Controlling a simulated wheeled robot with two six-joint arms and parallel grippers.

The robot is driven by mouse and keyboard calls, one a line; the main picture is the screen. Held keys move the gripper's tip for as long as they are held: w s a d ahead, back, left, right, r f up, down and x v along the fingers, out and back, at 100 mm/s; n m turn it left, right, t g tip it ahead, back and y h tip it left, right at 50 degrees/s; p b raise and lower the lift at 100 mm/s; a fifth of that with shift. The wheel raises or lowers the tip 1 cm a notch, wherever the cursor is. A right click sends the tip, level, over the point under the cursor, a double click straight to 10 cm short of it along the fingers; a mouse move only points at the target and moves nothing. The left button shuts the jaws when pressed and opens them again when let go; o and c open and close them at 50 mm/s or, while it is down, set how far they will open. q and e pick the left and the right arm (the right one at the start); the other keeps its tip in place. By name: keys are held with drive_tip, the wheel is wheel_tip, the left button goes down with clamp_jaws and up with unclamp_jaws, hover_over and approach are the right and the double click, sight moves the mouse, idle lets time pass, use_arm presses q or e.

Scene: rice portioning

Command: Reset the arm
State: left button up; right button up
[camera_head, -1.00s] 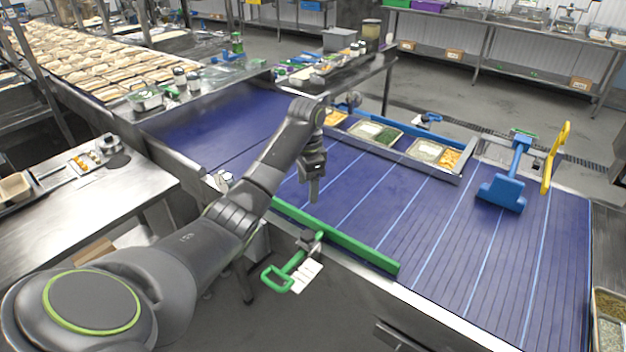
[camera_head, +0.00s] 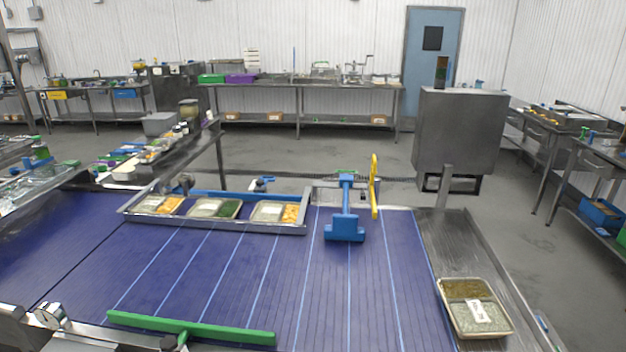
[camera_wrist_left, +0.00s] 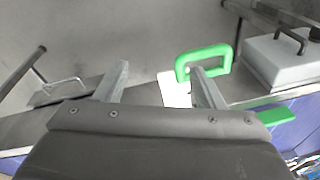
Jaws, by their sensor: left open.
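My left gripper (camera_wrist_left: 160,78) shows in the left wrist view. Its two fingers are wide apart with nothing held between them. Beyond the right finger is a green loop handle (camera_wrist_left: 207,52), partly hidden by that finger; I cannot tell whether they touch. Grey floor fills the space beyond the fingers. I cannot make out the left gripper in the head view. My right gripper is in neither current view.
The blue conveyor (camera_head: 270,265) carries a green bar (camera_head: 225,334) along its near side. A metal rack with food trays (camera_head: 215,209) and a blue pusher (camera_head: 345,226) stand along its far side. A two-part tray (camera_head: 474,308) sits at right.

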use_arm(q)
drive_tip(key=s+d+r+n+t, duration=0.1)
drive_tip(key=s+r+n, duration=0.1)
drive_tip(key=s, duration=0.8)
drive_tip(key=s+d+r+n+t, duration=0.1)
drive_tip(key=s+d+r+n, duration=0.15)
drive_tip(key=s, duration=0.65)
wheel_tip(320, 180, down, 32)
drive_tip(key=a+g+b, duration=0.1)
drive_tip(key=a+b, duration=0.2)
drive_tip(key=b, duration=0.3)
drive_tip(key=s+d+f+g+b, duration=0.1)
drive_tip(key=s+f+b, duration=0.3)
drive_tip(key=s+f, duration=1.1)
wheel_tip(320, 180, down, 4)
drive_tip(key=shift+s+d+f+g, duration=0.15)
drive_tip(key=shift+d+g, duration=0.15)
drive_tip(key=shift+d, duration=0.1)
